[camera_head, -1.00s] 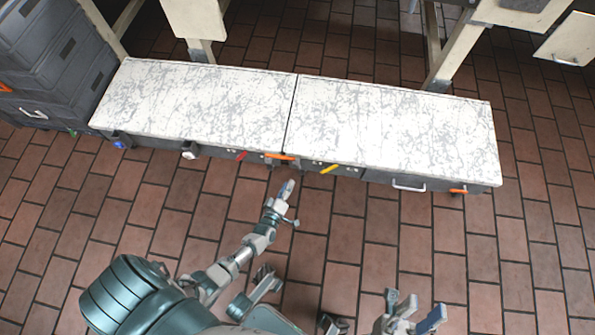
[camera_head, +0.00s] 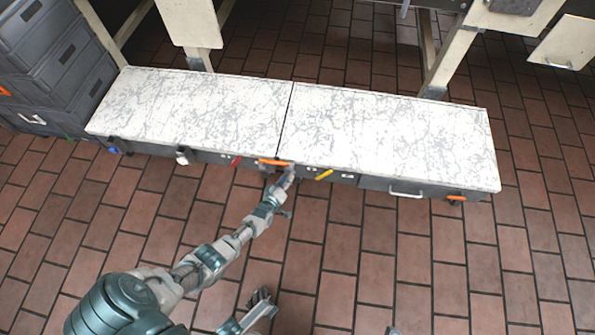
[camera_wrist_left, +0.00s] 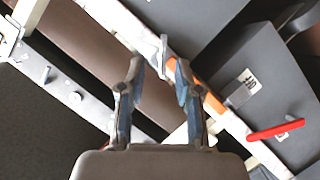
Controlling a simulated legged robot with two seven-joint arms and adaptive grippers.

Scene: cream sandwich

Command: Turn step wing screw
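My left gripper (camera_head: 288,178) reaches the front face of the low white-topped step (camera_head: 370,125), close to the orange handle (camera_head: 274,161). In the left wrist view its two blue-grey fingers (camera_wrist_left: 160,75) are open and apart. A small pale metal piece (camera_wrist_left: 163,52), which looks like the wing screw, stands just beyond and between the fingertips. I see no finger closed on it. The orange handle (camera_wrist_left: 213,103) runs behind the right finger. In the head view the gripper hides the screw.
A red handle (camera_wrist_left: 275,130) and a yellow handle (camera_head: 324,175) sit on the step front. Dark stacked crates (camera_head: 50,60) stand at the left, and pale table legs (camera_head: 452,60) behind. The brick floor (camera_head: 390,260) in front is clear.

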